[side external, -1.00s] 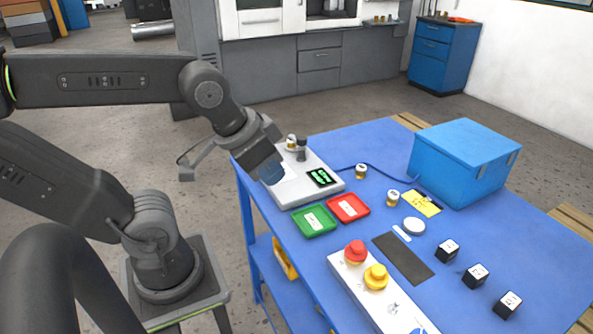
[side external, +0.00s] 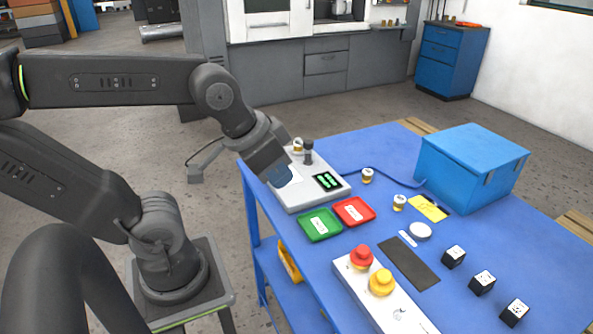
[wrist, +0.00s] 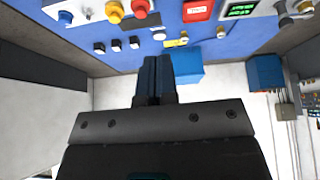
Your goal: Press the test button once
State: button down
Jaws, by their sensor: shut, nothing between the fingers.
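The grey test unit (side external: 312,195) lies at the table's left end, with a green-lit display (side external: 327,181) and a part held upright in it. It partly shows in the wrist view, with its display (wrist: 240,10). My gripper (side external: 278,177) is shut and empty, tilted down at the unit's left side and covering part of it. I cannot tell whether it touches. In the wrist view the closed fingers (wrist: 153,78) are centred. A white panel has a red button (side external: 361,257), a yellow button (side external: 382,282) and a blue button (wrist: 65,17). No button is readably labelled test.
Green (side external: 320,224) and red (side external: 354,211) trays lie in front of the unit. A blue box (side external: 470,168) stands at the back right. Several small valves, dark cubes (side external: 482,282), a yellow note (side external: 428,208) and a dark mat (side external: 409,262) lie on the blue table.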

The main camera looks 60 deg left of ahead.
jog(key=w+a+f+n+t+h, duration=0.1)
jog(key=w+a+f+n+h, duration=0.15)
jog(key=w+a+n, duration=1.3)
jog(key=a+f+n+t+y, duration=0.1)
jog(key=a+f+n, duration=0.1)
jog(key=a+n, duration=0.2)
jog(key=s+a+f+n+y, duration=0.1)
jog(key=a+f+n, duration=0.2)
jog(key=a, duration=0.8)
jog(key=s+a+f+n+t+y, duration=0.1)
jog(key=a+f+n, duration=0.1)
jog(key=a+n, duration=0.3)
jog(key=a, duration=0.3)
jog(key=shift+a+f+t, duration=0.15)
jog(key=shift+f+t, duration=0.15)
jog(key=shift+f, duration=0.05)
jog(key=shift+n+y, duration=0.25)
jog(key=shift+f, duration=4.4)
jog(key=shift+f, duration=0.1)
